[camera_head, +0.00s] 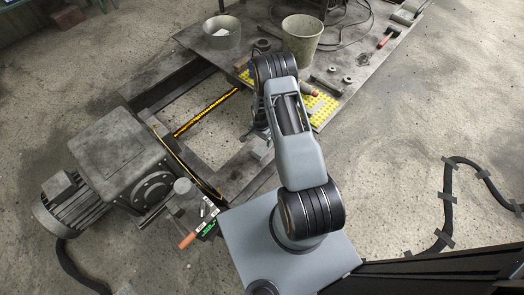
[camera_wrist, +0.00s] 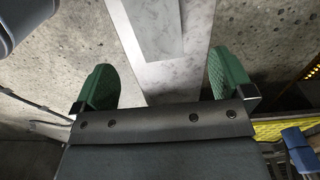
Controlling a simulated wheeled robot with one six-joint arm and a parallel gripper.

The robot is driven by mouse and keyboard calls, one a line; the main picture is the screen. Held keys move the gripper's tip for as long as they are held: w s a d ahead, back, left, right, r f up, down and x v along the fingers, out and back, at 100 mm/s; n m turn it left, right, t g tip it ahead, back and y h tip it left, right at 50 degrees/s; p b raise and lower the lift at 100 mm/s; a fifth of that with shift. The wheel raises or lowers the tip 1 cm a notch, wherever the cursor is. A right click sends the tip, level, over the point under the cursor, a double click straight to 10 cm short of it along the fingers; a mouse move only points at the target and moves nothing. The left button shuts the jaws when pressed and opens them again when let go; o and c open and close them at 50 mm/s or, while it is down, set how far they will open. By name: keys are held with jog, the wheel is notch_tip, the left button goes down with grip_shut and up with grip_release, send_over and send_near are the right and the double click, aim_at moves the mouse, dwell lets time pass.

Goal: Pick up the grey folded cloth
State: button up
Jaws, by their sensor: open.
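In the head view my gripper is mostly hidden behind my arm, near the bench's front edge.
The bench (camera_head: 270,22) holds a bucket (camera_head: 302,42), a metal bowl (camera_head: 222,32), a red-handled tool (camera_head: 388,36) and a yellow perforated mat (camera_head: 321,112). A blue object (camera_wrist: 299,148) sits by the yellow mat. A large motor (camera_head: 115,150) stands at left. Cables (camera_head: 447,200) cross the floor at right.

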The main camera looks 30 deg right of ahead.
aim_at(262, 147)
notch_tip(262, 147, down, 4)
jog(key=shift+f+b, duration=0.2)
jog(key=shift+b, duration=0.3)
jog(key=shift+s+d+f+b, duration=0.1)
jog(key=shift+f+b, duration=0.45)
jog(key=shift+f, duration=0.8)
jog(key=shift+d+f+b, duration=0.1)
jog(key=shift+f+b, duration=0.4)
jog(key=shift+f, duration=0.8)
jog(key=shift+r, duration=0.1)
jog(key=c, duration=1)
